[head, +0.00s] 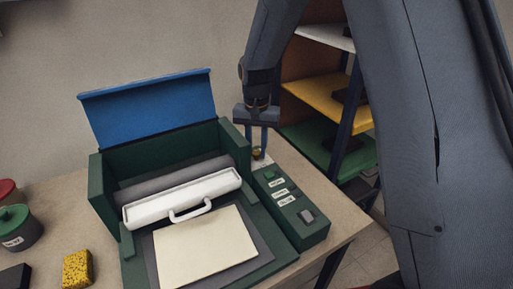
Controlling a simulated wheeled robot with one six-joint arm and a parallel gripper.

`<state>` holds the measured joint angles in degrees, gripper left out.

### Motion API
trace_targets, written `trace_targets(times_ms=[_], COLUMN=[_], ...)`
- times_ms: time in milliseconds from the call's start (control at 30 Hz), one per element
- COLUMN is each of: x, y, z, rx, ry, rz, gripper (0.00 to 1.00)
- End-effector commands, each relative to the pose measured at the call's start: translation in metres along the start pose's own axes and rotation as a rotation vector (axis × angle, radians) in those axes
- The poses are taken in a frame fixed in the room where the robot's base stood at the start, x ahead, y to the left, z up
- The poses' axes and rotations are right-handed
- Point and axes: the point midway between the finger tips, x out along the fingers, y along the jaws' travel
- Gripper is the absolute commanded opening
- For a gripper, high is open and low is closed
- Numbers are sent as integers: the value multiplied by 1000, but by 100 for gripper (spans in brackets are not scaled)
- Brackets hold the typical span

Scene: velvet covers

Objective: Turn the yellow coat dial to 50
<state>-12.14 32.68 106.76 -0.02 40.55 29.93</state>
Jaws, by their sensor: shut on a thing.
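My gripper (257,148) comes down from above at the back right of the green machine (103,205). Its two fingers are shut on a small brassy yellow knob, which I take to be the yellow coat dial (258,155). The dial sits on a pale plate (262,164) at the back end of the machine's right-hand control panel (304,239). The fingers hide part of the dial. Its pointer and any scale numbers are too small to read. Several small white labels lie along the panel in front of it.
The machine's blue lid (150,112) stands open. A white bar with a handle (185,198) lies across it, behind a cream sheet (200,245). A yellow speckled sponge (77,269) and a green-lidded jar (17,228) stand left. A shelf unit (318,94) stands behind right.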

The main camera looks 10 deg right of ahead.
Motion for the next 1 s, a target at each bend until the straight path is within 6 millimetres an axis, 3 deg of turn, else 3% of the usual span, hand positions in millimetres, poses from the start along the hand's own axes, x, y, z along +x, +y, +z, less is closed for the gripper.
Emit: trace_targets(times_ms=[667, 700, 767, 1000], x=[0, 0, 0, 0], y=[0, 0, 0, 0], z=[1, 1, 0, 0], rx=[58, 58, 58, 57], ry=[-1, -1, -1, 0], rz=[0, 0, 0, 0], gripper=[2, 31, 41, 43])
